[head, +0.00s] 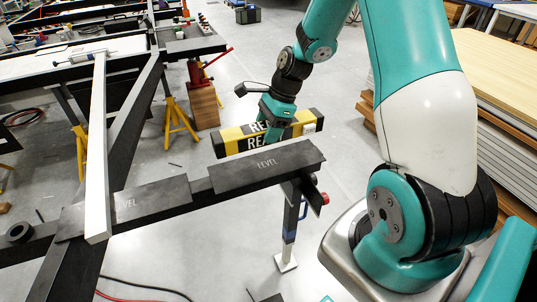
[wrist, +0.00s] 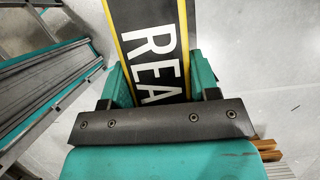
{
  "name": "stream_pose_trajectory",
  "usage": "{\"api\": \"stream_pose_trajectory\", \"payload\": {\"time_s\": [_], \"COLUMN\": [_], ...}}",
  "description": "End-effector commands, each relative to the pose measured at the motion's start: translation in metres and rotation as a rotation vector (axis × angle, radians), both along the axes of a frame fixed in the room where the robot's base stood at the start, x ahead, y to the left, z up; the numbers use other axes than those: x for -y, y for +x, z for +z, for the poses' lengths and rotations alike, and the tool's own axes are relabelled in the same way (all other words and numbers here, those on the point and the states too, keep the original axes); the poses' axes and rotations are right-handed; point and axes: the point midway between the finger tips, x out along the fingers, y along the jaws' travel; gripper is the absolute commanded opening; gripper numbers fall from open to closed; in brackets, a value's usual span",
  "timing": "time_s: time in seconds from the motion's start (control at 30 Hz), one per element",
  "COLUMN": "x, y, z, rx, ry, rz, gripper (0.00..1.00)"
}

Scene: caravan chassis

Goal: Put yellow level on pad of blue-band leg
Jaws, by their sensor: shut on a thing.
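The yellow level (head: 230,136) is a long bar with yellow and black bands and white lettering. My gripper (head: 272,128) is shut on it near its middle and holds it level behind the right dark pad. In the wrist view the level (wrist: 152,40) runs between the two teal jaws. The right dark pad (head: 265,168), marked LEVEL, lies on the black beam's right end and looks empty. Below that end stands a leg with a blue band (head: 303,211), a pale post and a white foot. I cannot tell the height gap between level and pad.
A second dark pad (head: 155,197) lies farther left on the black beam, partly under a long pale bar (head: 98,150). A red-handled jack (head: 205,72) on wooden blocks and yellow stands (head: 178,120) are behind. Stacked boards (head: 505,130) are at right.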

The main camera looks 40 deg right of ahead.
Motion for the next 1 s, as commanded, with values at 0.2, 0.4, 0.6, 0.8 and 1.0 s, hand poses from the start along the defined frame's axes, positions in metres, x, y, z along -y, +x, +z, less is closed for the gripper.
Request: {"api": "stream_pose_trajectory", "payload": {"time_s": [0.2,0.4,0.6,0.8,1.0], "x": [0.0,-0.001,0.0,0.0,0.0], "y": [0.0,0.0,0.0,0.0,0.0], "z": [-0.043,-0.062,-0.087,-0.089,-0.091], "rx": [-0.002,-0.001,0.0,0.002,0.0], "ry": [0.001,0.0,0.0,-0.002,-0.001], "rz": [0.002,0.002,0.002,0.002,0.002], "gripper": [0.17,0.17,0.17,0.17,0.6]}}
